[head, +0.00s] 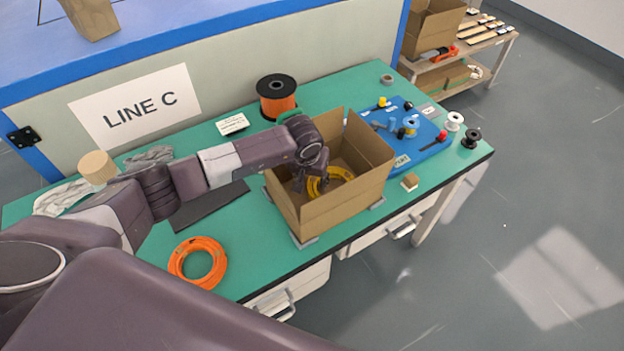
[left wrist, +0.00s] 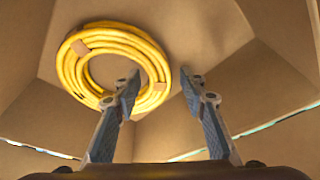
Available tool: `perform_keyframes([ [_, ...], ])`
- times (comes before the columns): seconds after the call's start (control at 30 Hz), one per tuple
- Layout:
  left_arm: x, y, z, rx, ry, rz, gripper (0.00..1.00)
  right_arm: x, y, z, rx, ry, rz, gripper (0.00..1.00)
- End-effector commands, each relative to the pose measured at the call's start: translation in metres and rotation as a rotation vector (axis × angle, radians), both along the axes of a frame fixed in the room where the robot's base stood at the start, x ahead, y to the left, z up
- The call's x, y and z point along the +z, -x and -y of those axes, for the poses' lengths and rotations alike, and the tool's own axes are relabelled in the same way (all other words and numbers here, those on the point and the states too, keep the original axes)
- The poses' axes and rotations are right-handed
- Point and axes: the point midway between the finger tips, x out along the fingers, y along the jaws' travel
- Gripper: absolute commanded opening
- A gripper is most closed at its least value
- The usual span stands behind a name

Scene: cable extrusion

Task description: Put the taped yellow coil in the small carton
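The yellow coil (left wrist: 72,72) with tan tape patches lies flat on the floor of the small carton (head: 345,203). It shows partly in the head view (head: 340,176), with my left gripper covering some of it. The carton stands open on the green table, flaps up. My left gripper (left wrist: 159,80) reaches down inside the carton. Its fingers are apart, one over the coil's ring and one just outside it, with a gap to the coil on the outer side. Whether the inner finger touches the coil, I cannot tell. My right gripper is not in view.
An orange coil (head: 198,262) lies on the green table (head: 240,284) left of the carton. An orange cable spool (head: 277,97) stands behind it. A blue tool board (head: 432,135) and small spools (head: 470,137) lie to the right. A small block (head: 410,181) sits near the front edge.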

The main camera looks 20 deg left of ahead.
Motion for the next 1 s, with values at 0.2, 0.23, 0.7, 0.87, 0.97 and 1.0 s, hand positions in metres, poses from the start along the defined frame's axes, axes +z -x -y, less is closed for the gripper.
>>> perform_keyframes([
  [0.2, 0.004, 0.000, 0.000, 0.000, 0.000, -0.001, 0.39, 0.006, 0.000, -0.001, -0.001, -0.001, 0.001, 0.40],
  [0.23, 0.006, 0.001, 0.000, 0.000, 0.000, -0.001, 0.39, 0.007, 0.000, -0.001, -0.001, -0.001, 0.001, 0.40],
  [0.7, 0.085, 0.024, 0.002, -0.002, -0.002, 0.005, 0.39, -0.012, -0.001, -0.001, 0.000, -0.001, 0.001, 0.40],
  [0.87, 0.107, 0.031, 0.003, 0.000, -0.001, 0.001, 0.39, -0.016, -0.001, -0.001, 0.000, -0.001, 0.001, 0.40],
  [0.97, 0.114, 0.034, 0.004, 0.000, -0.001, 0.001, 0.39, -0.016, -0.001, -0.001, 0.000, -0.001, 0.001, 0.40],
  [1.0, 0.116, 0.035, 0.004, 0.000, -0.002, 0.001, 0.39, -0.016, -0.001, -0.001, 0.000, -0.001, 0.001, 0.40],
])
